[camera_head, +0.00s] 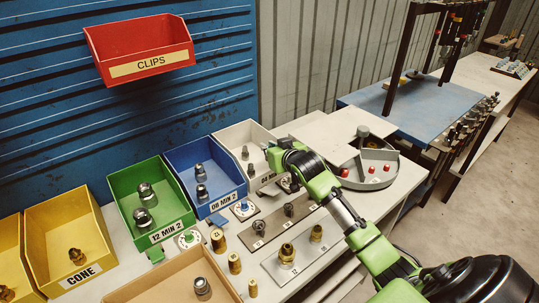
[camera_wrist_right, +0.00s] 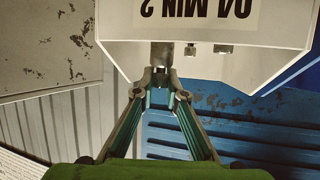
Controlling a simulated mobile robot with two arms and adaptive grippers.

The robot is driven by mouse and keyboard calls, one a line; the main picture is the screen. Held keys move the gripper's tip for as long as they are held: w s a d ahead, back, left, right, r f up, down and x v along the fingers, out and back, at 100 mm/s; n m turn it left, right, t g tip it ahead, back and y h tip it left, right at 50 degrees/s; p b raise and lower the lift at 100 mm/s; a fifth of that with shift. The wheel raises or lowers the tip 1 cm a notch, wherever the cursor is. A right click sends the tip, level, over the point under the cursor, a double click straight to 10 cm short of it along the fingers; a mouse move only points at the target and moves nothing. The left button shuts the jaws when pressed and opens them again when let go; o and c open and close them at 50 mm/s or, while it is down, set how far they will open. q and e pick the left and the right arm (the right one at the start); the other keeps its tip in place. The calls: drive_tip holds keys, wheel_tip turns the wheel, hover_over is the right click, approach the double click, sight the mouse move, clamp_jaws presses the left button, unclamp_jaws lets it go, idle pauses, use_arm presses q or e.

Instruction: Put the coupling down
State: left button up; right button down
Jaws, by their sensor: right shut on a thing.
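My right gripper (camera_head: 274,158) reaches in from the right, at the right side of the white bin (camera_head: 235,132). In the right wrist view its fingers (camera_wrist_right: 164,82) are closed together on a small grey metal coupling (camera_wrist_right: 162,54), at the edge of the white bin's labelled front (camera_wrist_right: 245,45), which appears upside down and reads 04 MIN 2. In the head view the held coupling is mostly hidden by my gripper. Other grey couplings (camera_head: 245,153) stand inside the white bin. My left gripper is not in view.
Beside the white bin stand a blue bin (camera_head: 178,158), a green bin (camera_head: 117,182) and yellow bins (camera_head: 35,215). A red CLIPS bin (camera_head: 140,30) hangs above. Plates with fittings (camera_head: 272,262), brass pieces and a tan box (camera_head: 140,285) crowd the front. A round tray (camera_head: 378,180) is right.

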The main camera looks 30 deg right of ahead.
drive_tip(key=shift+w+d+f, duration=0.2)
drive_tip(key=shift+w+f, duration=0.15)
drive_tip(key=shift+f, duration=0.15)
drive_tip(key=shift+f+p, duration=0.5)
drive_tip(key=shift+f, duration=1.1)
drive_tip(key=shift+f, duration=0.1)
drive_tip(key=c, duration=2)
unclamp_jaws()
drive_tip(key=shift+d+f, duration=0.1)
drive_tip(key=shift+c, duration=0.2)
drive_tip(key=shift+r, duration=0.2)
drive_tip(key=v, duration=1.2)
drive_tip(key=shift+f+b, duration=0.1)
drive_tip(key=shift+b, duration=0.3)
